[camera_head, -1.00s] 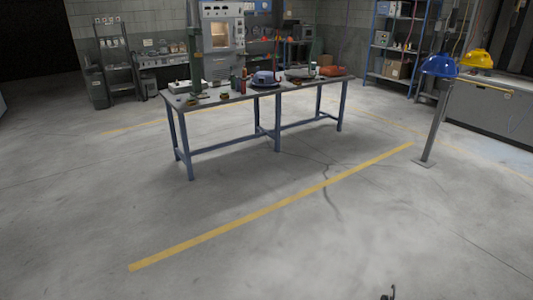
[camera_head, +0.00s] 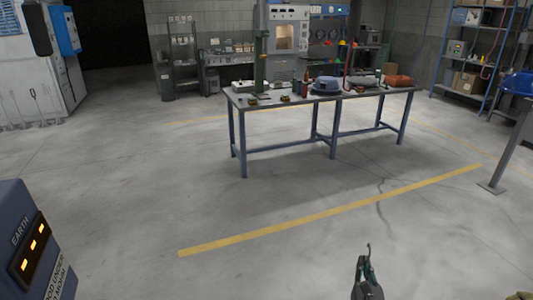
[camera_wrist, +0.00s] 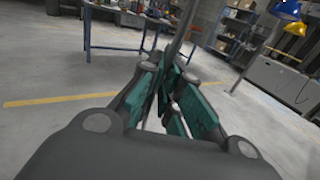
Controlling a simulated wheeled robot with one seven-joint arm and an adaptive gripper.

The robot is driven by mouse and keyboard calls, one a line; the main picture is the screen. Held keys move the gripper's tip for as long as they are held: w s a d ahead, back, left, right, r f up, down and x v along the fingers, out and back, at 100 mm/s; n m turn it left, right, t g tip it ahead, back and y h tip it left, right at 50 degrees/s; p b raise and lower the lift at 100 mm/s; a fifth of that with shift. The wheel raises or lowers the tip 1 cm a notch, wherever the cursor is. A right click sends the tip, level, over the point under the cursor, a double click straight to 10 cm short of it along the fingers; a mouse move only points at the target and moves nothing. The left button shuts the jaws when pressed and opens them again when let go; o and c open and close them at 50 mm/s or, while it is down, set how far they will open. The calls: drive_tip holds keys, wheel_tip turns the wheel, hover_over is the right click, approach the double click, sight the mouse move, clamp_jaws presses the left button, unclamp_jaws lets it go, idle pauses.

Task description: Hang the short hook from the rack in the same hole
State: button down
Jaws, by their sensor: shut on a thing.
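My gripper (camera_head: 367,280) is at the bottom edge of the head view, right of the middle. Its green fingers are shut on a thin dark hook (camera_head: 368,250), whose tip points up. In the wrist view, my gripper (camera_wrist: 168,85) is closed around a thin grey rod, the hook (camera_wrist: 184,28), which runs up out of the picture; its end is out of view there. I cannot pick out for sure which thing is the rack, and no hole shows clearly. A pale panel (camera_head: 60,85) with small dark marks stands at the far left.
A blue-legged workbench (camera_head: 290,90) with tools stands beyond open floor. A dark box marked EARTH (camera_head: 35,240) is close at the lower left. A blue hood (camera_head: 517,84) is on a post at the right. Shelves (camera_head: 478,50) stand at the back right.

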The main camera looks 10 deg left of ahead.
drive_tip(key=w+a+r+n+y+p, duration=0.1)
drive_tip(key=w+a+r, duration=0.2)
drive_tip(key=w+r, duration=0.5)
drive_tip(key=w+a+r+y+p, duration=0.1)
drive_tip(key=w+a+r, duration=0.2)
drive_tip(key=w+r, duration=0.5)
drive_tip(key=w+a+r+n+y+p, duration=0.1)
drive_tip(key=a+r, duration=0.3)
drive_tip(key=r, duration=0.7)
drive_tip(key=w+a+r+n+y+p, duration=0.1)
drive_tip(key=w+a+r+y, duration=0.15)
drive_tip(key=r, duration=0.95)
drive_tip(key=s+a+r+n+g+y+p, duration=0.15)
drive_tip(key=s+a+r, duration=0.4)
drive_tip(key=r, duration=0.95)
drive_tip(key=s+a+r+n+g+y+p, duration=0.1)
drive_tip(key=s+a+r+n+g+y, duration=0.3)
drive_tip(key=r, duration=1.1)
drive_tip(key=s+a+r+y+p, duration=0.1)
drive_tip(key=s+a+r, duration=0.6)
drive_tip(key=r, duration=0.8)
drive_tip(key=p+x, duration=0.1)
drive_tip(key=x, duration=0.8)
drive_tip(key=shift+a+f, duration=0.2)
drive_tip(key=shift+a, duration=0.15)
drive_tip(key=shift+w+a, duration=0.35)
drive_tip(key=shift+w, duration=0.1)
drive_tip(key=shift+p+x, duration=0.3)
drive_tip(key=shift+x, duration=0.7)
